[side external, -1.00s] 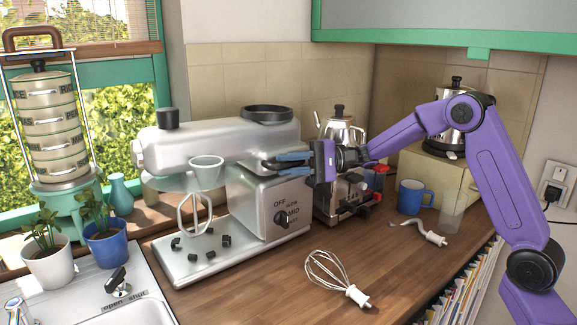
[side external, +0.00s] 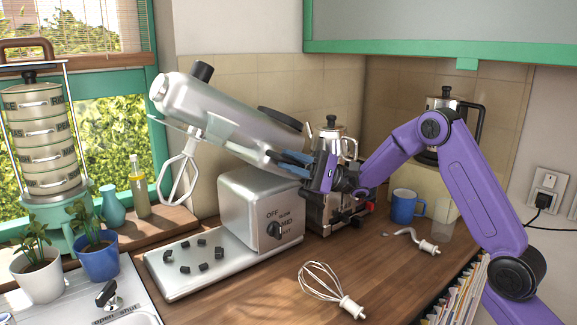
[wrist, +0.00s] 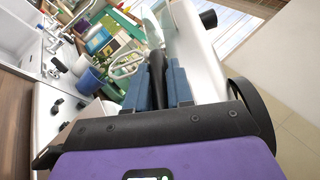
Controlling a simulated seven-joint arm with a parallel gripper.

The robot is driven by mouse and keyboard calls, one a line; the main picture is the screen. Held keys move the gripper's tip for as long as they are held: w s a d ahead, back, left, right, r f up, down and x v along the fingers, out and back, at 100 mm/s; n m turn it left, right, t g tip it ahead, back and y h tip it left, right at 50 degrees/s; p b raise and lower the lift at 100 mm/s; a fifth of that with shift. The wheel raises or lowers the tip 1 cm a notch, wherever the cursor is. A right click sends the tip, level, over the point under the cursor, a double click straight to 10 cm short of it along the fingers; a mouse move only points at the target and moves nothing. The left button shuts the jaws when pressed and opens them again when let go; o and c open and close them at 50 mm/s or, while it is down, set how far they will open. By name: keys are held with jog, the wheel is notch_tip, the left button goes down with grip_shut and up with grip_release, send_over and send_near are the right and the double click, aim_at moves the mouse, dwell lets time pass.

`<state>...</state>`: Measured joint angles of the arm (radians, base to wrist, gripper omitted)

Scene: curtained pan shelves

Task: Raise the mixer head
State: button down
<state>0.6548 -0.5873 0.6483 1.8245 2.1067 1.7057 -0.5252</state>
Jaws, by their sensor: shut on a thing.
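The silver mixer head (side external: 215,115) is tilted up, its front end high at the left and its rear low over the base. A wire beater (side external: 180,172) hangs at a slant from its front, clear of the base plate. The mixer base (side external: 262,205) stands on the counter with its dial facing forward. My gripper (side external: 292,160) is at the near rear side of the head. In the wrist view its blue fingers (wrist: 158,85) are shut on a dark handle (wrist: 157,60) beside the head.
Several small black blocks (side external: 202,243) stand on the mixer's base plate. A loose whisk (side external: 325,283) and a hook attachment (side external: 415,240) lie on the counter. A blue mug (side external: 405,206) is to the right.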

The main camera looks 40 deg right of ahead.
jog(key=shift+w+d+r+m+t+y, duration=0.1)
jog(key=shift+d+r+m+t+y, duration=0.2)
jog(key=shift+d+m+t, duration=0.4)
jog(key=shift+d, duration=0.2)
jog(key=c, duration=1.1)
grip_release()
jog(key=shift+a, duration=0.2)
jog(key=shift+d+f, duration=0.15)
jog(key=shift+f, duration=0.05)
jog(key=v, duration=0.7)
